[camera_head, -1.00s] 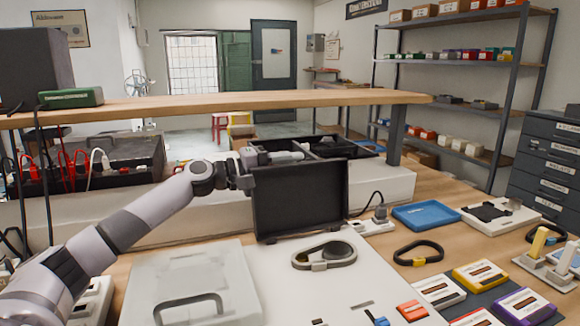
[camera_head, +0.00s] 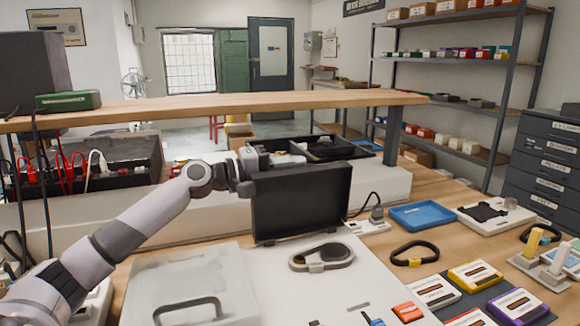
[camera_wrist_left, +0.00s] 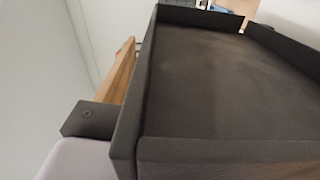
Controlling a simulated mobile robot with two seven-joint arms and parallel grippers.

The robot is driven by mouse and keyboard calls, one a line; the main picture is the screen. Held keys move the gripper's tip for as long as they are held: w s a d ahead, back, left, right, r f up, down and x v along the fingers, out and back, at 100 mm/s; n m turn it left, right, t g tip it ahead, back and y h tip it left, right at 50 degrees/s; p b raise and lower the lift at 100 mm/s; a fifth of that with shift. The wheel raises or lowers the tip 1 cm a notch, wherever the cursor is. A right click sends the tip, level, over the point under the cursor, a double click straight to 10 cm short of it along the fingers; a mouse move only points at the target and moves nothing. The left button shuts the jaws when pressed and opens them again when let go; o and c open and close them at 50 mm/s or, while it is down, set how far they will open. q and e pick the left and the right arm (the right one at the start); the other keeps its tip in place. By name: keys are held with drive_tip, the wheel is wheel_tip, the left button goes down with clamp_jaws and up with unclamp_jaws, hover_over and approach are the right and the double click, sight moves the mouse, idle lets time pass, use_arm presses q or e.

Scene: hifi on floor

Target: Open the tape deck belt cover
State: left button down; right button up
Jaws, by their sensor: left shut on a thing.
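The tape deck belt cover is a black, shallow, tray-like panel (camera_head: 300,203). It stands nearly upright at the back of the white deck top, its rimmed face toward the head camera. My left gripper (camera_head: 249,172) is at the cover's upper left edge, shut on it; its fingertips are mostly hidden. In the left wrist view the dark cover (camera_wrist_left: 230,85) fills the right side, its raised rim close to the camera. The white deck (camera_head: 275,290) lies in front, with a grey-beige looped belt part (camera_head: 322,257) on top. My right gripper is not in view.
A wooden shelf board (camera_head: 220,106) runs behind the cover. A clear lid with a dark handle (camera_head: 190,290) lies at the front left. A blue tray (camera_head: 424,214), a black belt loop (camera_head: 414,253) and several cassettes (camera_head: 474,276) lie to the right.

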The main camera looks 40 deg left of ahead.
use_arm(q)
drive_tip(key=shift+f, duration=0.25)
drive_tip(key=c, duration=1.2)
unclamp_jaws()
drive_tip(key=shift+r, duration=0.1)
drive_tip(key=shift+s+a, duration=0.1)
drive_tip(key=shift+b+v, duration=0.35)
drive_tip(key=shift+v, duration=3.1)
